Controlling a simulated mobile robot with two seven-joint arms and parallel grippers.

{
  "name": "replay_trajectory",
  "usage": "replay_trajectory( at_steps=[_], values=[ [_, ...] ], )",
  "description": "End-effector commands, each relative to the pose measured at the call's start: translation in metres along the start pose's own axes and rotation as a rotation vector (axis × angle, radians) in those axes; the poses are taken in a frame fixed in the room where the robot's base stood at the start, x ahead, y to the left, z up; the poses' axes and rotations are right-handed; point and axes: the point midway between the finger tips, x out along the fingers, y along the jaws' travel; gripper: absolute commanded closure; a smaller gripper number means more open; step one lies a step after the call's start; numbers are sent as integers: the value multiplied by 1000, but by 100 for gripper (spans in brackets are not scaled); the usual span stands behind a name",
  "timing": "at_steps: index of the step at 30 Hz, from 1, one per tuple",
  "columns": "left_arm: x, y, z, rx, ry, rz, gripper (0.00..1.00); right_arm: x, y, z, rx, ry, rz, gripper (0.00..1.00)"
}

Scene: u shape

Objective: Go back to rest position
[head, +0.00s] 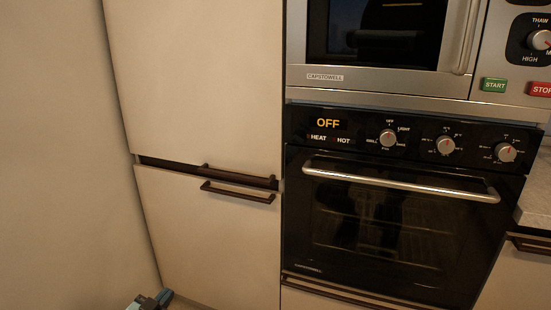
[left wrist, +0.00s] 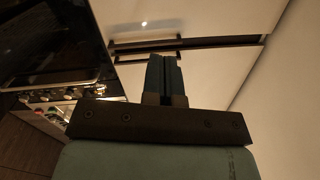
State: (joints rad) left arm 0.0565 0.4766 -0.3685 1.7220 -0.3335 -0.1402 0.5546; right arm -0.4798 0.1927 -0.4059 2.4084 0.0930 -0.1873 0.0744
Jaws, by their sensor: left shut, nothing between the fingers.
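My left gripper (head: 150,301) shows only in part at the bottom edge of the head view, low in front of the cabinet beside the left wall. In the left wrist view the left gripper (left wrist: 165,75) points toward the cream cabinet doors, with its two fingers together and nothing between them. It looks apart from the cabinet handles. My right gripper is in neither view.
A tall cream cabinet (head: 205,85) with dark handles (head: 238,192) stands next to the plain wall (head: 60,150). An oven (head: 385,225) reading OFF, its door closed, is right of it, under a microwave (head: 385,82). A countertop (head: 536,195) edge shows at far right.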

Motion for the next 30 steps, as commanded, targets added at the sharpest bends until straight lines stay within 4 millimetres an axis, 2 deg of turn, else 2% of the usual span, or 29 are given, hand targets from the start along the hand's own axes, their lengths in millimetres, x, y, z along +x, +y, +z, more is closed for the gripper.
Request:
replay_trajectory(
  at_steps=[1, 5, 6, 8, 14, 21, 24, 30],
  values=[
    [-5, -15, 4, 37, -12, -2, 100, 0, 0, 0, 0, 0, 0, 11],
    [-16, -50, 11, 118, -39, -7, 100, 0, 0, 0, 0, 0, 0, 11],
    [-22, -44, 12, 121, -41, 6, 100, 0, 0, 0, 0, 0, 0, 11],
    [-37, -19, 7, 101, -32, 39, 100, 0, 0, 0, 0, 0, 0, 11],
    [-87, 44, -16, 59, -7, 133, 100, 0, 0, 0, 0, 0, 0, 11],
    [-159, 113, -59, -13, 32, 250, 100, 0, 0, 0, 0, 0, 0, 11],
    [-188, 135, -81, -47, 49, 291, 100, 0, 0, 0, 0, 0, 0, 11],
    [-241, 166, -127, -112, 85, 361, 100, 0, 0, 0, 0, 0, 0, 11]
  ],
)
